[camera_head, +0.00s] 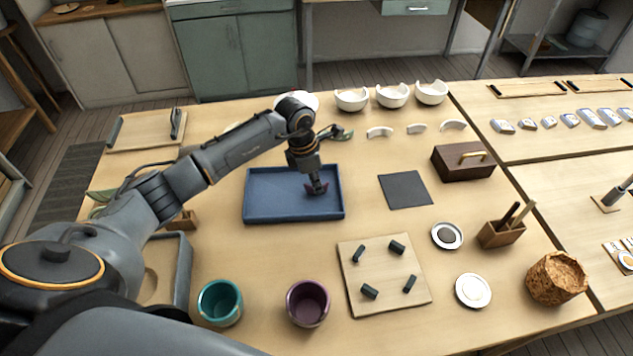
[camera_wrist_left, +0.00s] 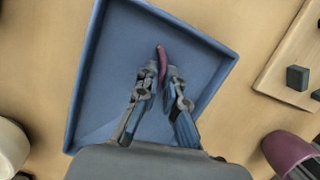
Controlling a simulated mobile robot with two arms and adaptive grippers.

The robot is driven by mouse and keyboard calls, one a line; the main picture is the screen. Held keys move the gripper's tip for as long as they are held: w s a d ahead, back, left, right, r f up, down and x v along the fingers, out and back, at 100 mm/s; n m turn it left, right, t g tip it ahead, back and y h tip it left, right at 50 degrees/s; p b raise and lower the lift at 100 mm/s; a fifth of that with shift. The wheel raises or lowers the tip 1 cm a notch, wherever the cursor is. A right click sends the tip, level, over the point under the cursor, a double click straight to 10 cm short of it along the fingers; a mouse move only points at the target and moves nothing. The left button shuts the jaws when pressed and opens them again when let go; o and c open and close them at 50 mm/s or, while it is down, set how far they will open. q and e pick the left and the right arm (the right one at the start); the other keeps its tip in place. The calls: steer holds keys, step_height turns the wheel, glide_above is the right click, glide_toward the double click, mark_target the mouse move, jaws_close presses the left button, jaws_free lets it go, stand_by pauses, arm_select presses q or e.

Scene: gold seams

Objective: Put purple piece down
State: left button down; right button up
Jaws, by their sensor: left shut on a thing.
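The purple piece (camera_wrist_left: 162,62) is a thin curved shard held between the fingertips of my left gripper (camera_wrist_left: 158,78), which is shut on it. In the head view the left gripper (camera_head: 317,188) hangs over the right part of the blue tray (camera_head: 262,208), with a bit of the purple piece showing at its tips. The piece is within the tray's outline, close to its floor; I cannot tell whether it touches. The blue tray also shows in the wrist view (camera_wrist_left: 112,60), and no other piece shows in it. My right gripper is not in view.
A purple cup (camera_head: 308,303) and a teal cup (camera_head: 220,303) stand at the front. A wooden board with dark pegs (camera_head: 384,290) lies right of them. A dark mat (camera_head: 405,190) and a brown box (camera_head: 462,162) are right of the tray. White broken bowls (camera_head: 392,95) line the back.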

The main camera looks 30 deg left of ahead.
arm_select(q)
steer(key=c, duration=1.5)
jaws_free()
steer(key=shift+o, duration=0.2)
steer(key=shift+r+p, duration=0.2)
steer(key=shift+p, duration=0.15)
steer(key=shift+a+r, duration=0.1)
steer(key=shift+r, duration=0.2)
steer(key=b+v, duration=0.2)
steer(key=v, duration=0.9)
steer(key=shift+b, duration=0.35)
steer(key=shift+s, duration=0.15)
